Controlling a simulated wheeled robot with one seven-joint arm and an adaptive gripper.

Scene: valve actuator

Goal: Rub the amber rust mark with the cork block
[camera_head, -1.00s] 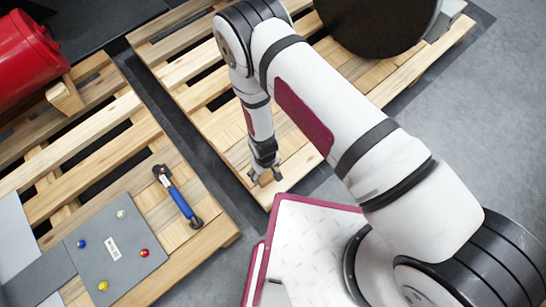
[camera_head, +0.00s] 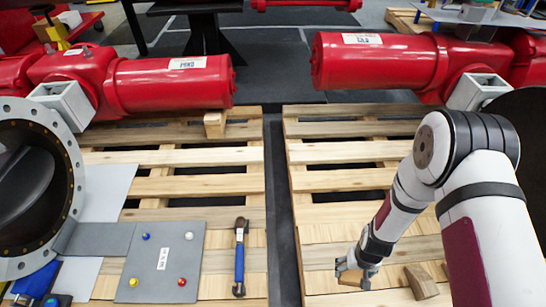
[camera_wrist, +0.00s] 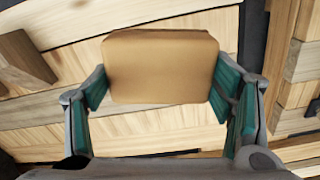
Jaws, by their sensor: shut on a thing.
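The cork block (camera_wrist: 160,66) is a plain tan block with rounded corners. It sits between the green-padded fingers of my gripper (camera_wrist: 160,90), which is shut on it. In the head view my gripper (camera_head: 354,272) points down low over the right pallet (camera_head: 340,182), and the block is mostly hidden by the fingers there. I cannot tell whether the block touches the pallet. I cannot make out an amber rust mark in either view.
A small wooden block (camera_head: 421,282) lies right of my gripper. On the left pallet are a grey plate (camera_head: 160,262) with coloured knobs and a blue-handled tool (camera_head: 239,258). Red cylinders (camera_head: 170,82) lie behind, and a flanged valve body (camera_head: 70,190) stands at left. A dark gap separates the pallets.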

